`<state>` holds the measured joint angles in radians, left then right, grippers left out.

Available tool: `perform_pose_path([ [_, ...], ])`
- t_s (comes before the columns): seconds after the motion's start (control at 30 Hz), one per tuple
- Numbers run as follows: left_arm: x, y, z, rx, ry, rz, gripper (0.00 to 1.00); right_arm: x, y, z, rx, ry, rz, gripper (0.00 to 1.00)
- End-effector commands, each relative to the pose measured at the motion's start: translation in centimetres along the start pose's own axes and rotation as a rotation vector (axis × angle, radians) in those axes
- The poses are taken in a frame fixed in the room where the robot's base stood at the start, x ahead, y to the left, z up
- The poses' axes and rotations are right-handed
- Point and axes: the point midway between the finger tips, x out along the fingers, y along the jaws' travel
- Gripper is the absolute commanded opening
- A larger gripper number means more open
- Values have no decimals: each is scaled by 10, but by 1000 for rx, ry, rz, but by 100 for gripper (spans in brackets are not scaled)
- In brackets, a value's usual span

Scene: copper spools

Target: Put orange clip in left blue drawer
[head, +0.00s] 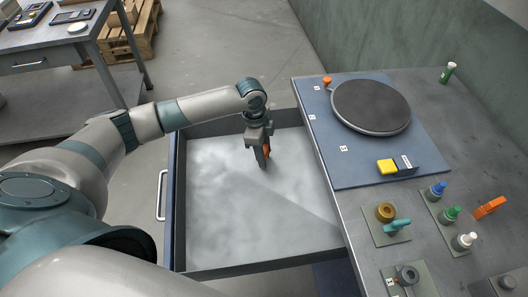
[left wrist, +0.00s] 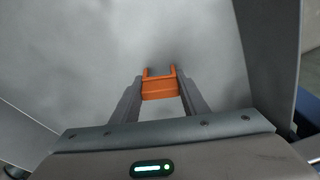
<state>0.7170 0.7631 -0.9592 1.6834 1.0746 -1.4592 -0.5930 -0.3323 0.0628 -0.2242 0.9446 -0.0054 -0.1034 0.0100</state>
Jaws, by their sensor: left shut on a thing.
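In the head view the clip (head: 266,151) shows as a small orange patch beside the dark fingers. The clip is over the drawer's pale, empty floor; I cannot tell its exact height above it. My right gripper is not in view.
The grey workbench (head: 462,130) stands to the right, with a blue mat (head: 360,168) and a round dark turntable (head: 371,106). Another table (head: 50,50) and a wooden pallet (head: 142,35) are at the upper left.

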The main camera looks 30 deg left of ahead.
Motion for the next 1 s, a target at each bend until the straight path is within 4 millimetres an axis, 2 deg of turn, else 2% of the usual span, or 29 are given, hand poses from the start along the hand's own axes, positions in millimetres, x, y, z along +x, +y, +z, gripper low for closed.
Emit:
perform_pose_path([
  [0.1, 3, 0, 1, 0, -1, 0, 19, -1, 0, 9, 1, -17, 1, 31],
  [0.43, 5, 0, 1, 0, 0, 0, 19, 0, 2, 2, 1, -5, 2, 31],
  [0.47, 5, 0, 1, 0, 0, 0, 45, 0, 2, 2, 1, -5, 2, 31],
  [0.5, 5, 0, 1, 0, 0, 0, 55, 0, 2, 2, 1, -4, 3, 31],
  [0.53, 5, 0, 1, 0, 0, 0, 59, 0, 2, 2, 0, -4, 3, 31],
  [1.0, -2, -1, 0, 0, 1, -2, 59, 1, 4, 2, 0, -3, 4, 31],
])
